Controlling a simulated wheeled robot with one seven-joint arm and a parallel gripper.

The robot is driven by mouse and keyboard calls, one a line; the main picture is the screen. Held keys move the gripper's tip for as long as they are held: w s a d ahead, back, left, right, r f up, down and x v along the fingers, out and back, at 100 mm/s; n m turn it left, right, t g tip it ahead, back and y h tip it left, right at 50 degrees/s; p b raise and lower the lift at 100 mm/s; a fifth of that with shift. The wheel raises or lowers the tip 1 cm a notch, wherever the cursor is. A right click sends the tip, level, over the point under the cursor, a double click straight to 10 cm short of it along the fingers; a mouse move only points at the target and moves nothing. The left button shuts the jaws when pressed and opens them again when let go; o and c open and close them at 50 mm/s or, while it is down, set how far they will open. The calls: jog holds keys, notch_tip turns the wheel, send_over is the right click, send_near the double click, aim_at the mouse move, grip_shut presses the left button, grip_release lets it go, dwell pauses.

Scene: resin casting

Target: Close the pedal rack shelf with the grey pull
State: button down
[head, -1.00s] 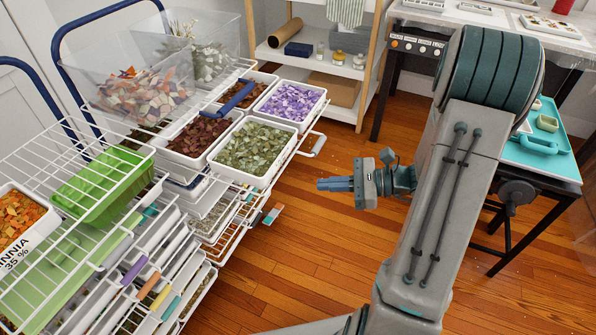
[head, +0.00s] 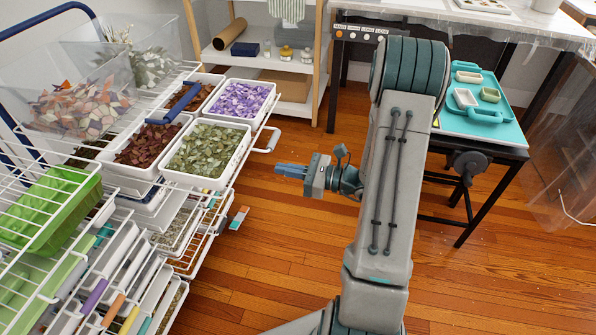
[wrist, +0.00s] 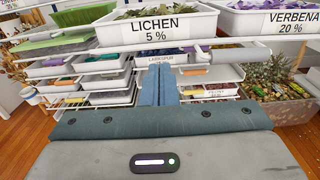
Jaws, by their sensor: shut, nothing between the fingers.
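The top wire shelf (head: 241,165) of the rack is pulled out and carries white tubs of petals and leaves. Its grey pull (head: 274,139) sticks out from the shelf's right front edge. I see no clear contact with the pull. The fingers also show in the wrist view (wrist: 158,70).
Lower shelves with coloured pulls (head: 239,217) stick out beneath. A green bin (head: 48,210) stands on wire shelving at left. A bench with a teal tray (head: 485,105) stands at right. Wooden floor (head: 285,240) is clear between rack and arm.

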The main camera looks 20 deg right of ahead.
aim_at(244, 161)
jog(key=x, duration=0.8)
jog(key=shift+w+a, duration=0.15)
jog(key=shift+a, duration=0.05)
jog(key=shift+w, duration=0.1)
